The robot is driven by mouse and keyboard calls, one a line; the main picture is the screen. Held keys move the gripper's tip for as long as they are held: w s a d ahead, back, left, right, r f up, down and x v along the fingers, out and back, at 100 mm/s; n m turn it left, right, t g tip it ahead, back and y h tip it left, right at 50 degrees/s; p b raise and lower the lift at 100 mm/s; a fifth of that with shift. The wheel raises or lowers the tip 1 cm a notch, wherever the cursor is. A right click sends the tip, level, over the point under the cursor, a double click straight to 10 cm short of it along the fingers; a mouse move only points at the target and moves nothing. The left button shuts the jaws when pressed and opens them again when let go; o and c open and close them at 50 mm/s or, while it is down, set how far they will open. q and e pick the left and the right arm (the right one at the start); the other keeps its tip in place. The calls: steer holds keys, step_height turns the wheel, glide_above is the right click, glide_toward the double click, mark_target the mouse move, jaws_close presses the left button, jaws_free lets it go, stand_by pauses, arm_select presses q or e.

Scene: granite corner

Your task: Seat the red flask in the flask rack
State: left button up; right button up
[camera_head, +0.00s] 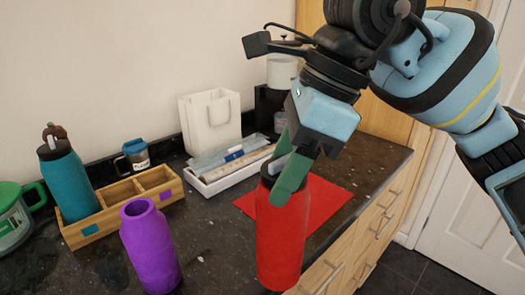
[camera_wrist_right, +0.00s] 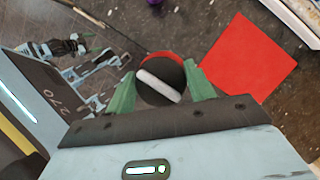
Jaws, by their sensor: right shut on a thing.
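The red flask (camera_head: 281,240) stands upright near the counter's front edge, with a dark lid on top. My right gripper (camera_head: 281,180) is shut on the upper end of the red flask. In the right wrist view the flask's black lid (camera_wrist_right: 160,82) with its pale handle sits between the green fingers. Whether the flask's base touches the counter is not clear. The flask rack (camera_head: 115,207) is a wooden tray at the left with compartments. A teal flask (camera_head: 68,180) stands in its left compartment; the other compartments look empty.
A purple open flask (camera_head: 150,246) stands between the rack and the red flask. A red mat (camera_head: 318,204) lies behind the red flask.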

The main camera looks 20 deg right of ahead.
mark_target(297, 205)
steer(key=shift+s+r, duration=0.2)
steer(key=shift+s, duration=1.6)
steer(key=shift+w+r, duration=0.1)
steer(key=shift+w, duration=0.05)
